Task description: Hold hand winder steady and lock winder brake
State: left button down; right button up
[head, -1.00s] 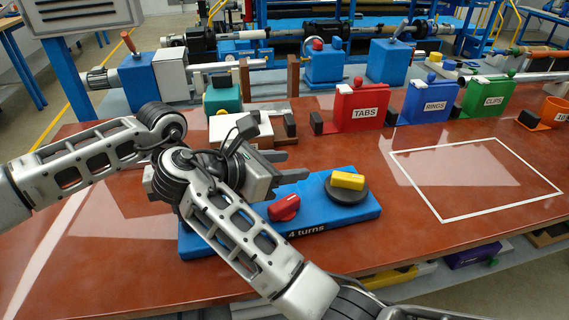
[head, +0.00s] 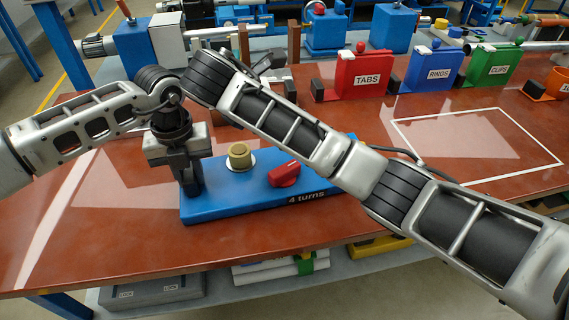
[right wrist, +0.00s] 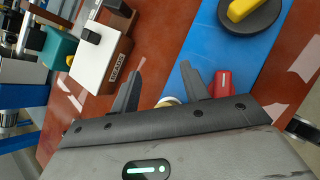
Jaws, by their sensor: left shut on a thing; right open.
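The hand winder is a blue base (head: 230,205) marked "4 turns", lying flat on the table. It carries a red knob (head: 285,173) and a brass-coloured post on a pale ring (head: 239,157). Its black disc with a yellow handle (right wrist: 250,12) shows in the right wrist view and is hidden behind my right arm in the head view. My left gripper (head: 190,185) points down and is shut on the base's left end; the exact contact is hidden. My right gripper (right wrist: 160,88) is open and empty above the winder, apart from the red knob (right wrist: 223,82).
Red TABS (head: 360,75), blue RINGS (head: 433,77) and green CLIPS (head: 492,68) bins stand along the back. A white-outlined table area (head: 475,140) is empty on the right. A white box (right wrist: 103,58) stands beside the winder in the right wrist view.

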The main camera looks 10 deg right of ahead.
jog(key=g+y, duration=0.1)
jog(key=y, duration=0.1)
jog(key=m+g+y, duration=0.2)
jog(key=g+y, duration=0.1)
jog(key=g, duration=0.3)
send_near(285, 168)
notch_tip(285, 168, down, 10)
jog(key=shift+r, duration=0.15)
